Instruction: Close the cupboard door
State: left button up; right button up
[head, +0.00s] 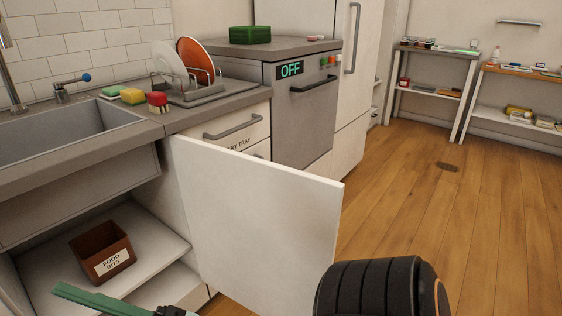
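The white cupboard door (255,225) stands wide open under the sink counter, swung out toward the floor. Its hinge side is by the drawer front, and its free edge is to the right. The open cupboard (150,235) shows a pale shelf inside. A green finger-like part, seemingly of my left gripper (110,301), shows at the bottom left in front of the cupboard, apart from the door as far as I see. The rest of that gripper is cut off. A black ribbed arm part of mine is at bottom centre-right. My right gripper is not in view.
A brown box labelled food bits (103,250) sits on the cupboard shelf. The sink (65,125) is above. A drawer with a grey handle (233,127) is behind the door. An appliance reading OFF (305,105) stands farther back. The wooden floor (450,220) to the right is clear.

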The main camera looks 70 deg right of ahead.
aim_at(265, 234)
jog(key=k+l, duration=0.55)
jog(key=k, duration=0.15)
jog(key=k+l, duration=0.1)
jog(key=l, duration=0.2)
jog(key=k+l, duration=0.25)
jog(key=l, duration=0.3)
jog(key=i+l, duration=0.1)
jog(key=l, duration=0.65)
jog(key=i+l, duration=0.1)
jog(key=l, duration=0.7)
